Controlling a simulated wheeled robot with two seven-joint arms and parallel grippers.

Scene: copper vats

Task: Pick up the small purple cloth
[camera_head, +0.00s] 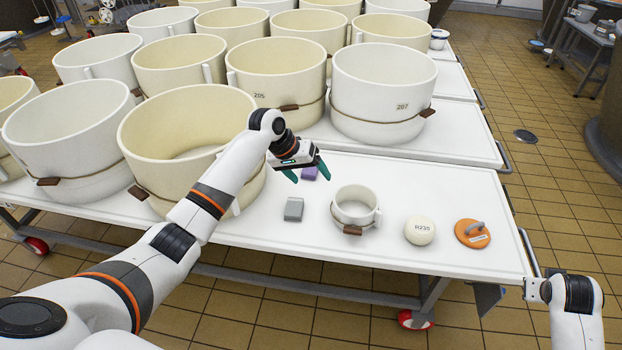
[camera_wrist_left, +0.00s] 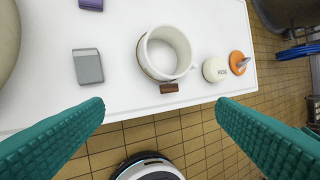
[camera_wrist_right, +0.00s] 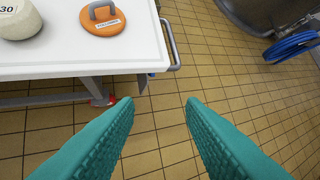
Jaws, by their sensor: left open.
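The small purple cloth (camera_head: 309,174) lies on the white table, partly hidden behind my left gripper in the head view. It also shows at the top edge of the left wrist view (camera_wrist_left: 91,4), cut off by the frame. My left gripper (camera_head: 308,175) is open and empty, above the table near the cloth in the head view. Its teal fingers (camera_wrist_left: 160,115) are wide apart in the left wrist view, with nothing between them. My right gripper (camera_wrist_right: 160,105) is open and empty over the tiled floor, off the table's right end.
On the table (camera_head: 455,200) stand a grey block (camera_head: 294,209), a small white pot (camera_head: 345,210), a round cream piece (camera_head: 420,230) and an orange disc with a handle (camera_head: 472,234). Large vats (camera_head: 180,150) crowd the left and back. The table's right part is mostly clear.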

